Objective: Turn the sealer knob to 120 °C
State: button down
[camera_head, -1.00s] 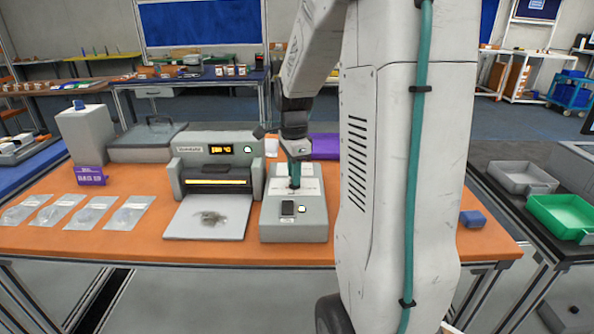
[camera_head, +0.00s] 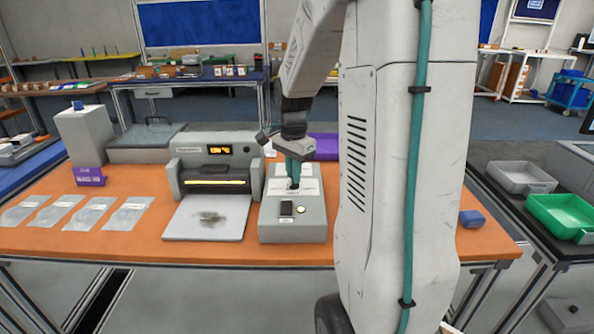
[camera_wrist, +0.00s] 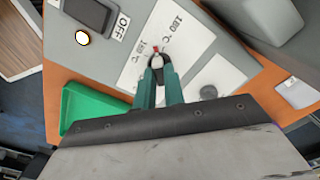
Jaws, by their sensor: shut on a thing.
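The sealer knob (camera_wrist: 156,61) is small and dark with a red pointer mark, on a white dial plate (camera_wrist: 205,45) on the grey control box (camera_head: 290,229). My gripper (camera_wrist: 158,70) points down, its two teal fingers closed around the knob. It also shows over the box in the head view (camera_head: 293,181). The red mark points toward the upper left of the wrist view, near a printed temperature label that is hard to read. Another label reads 180 °C. The fingers hide part of the dial. The sealing machine (camera_head: 213,172) has a lit orange display, too small to read surely.
A dark switch (camera_wrist: 88,14) marked OFF and a lit round button (camera_wrist: 82,38) are on the control box. Several clear bags (camera_head: 90,212) lie at left on the orange table (camera_head: 150,247). A green tray (camera_head: 563,214) stands on the right bench.

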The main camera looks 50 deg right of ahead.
jog(key=n, duration=0.5)
jog(key=shift+a+n, duration=0.1)
jog(key=shift+n, duration=0.2)
jog(key=n, duration=1.1)
jog(key=shift+n, duration=0.4)
jog(key=n, duration=0.5)
jog(key=shift+n, duration=0.4)
jog(key=c, duration=1.5)
grip_release()
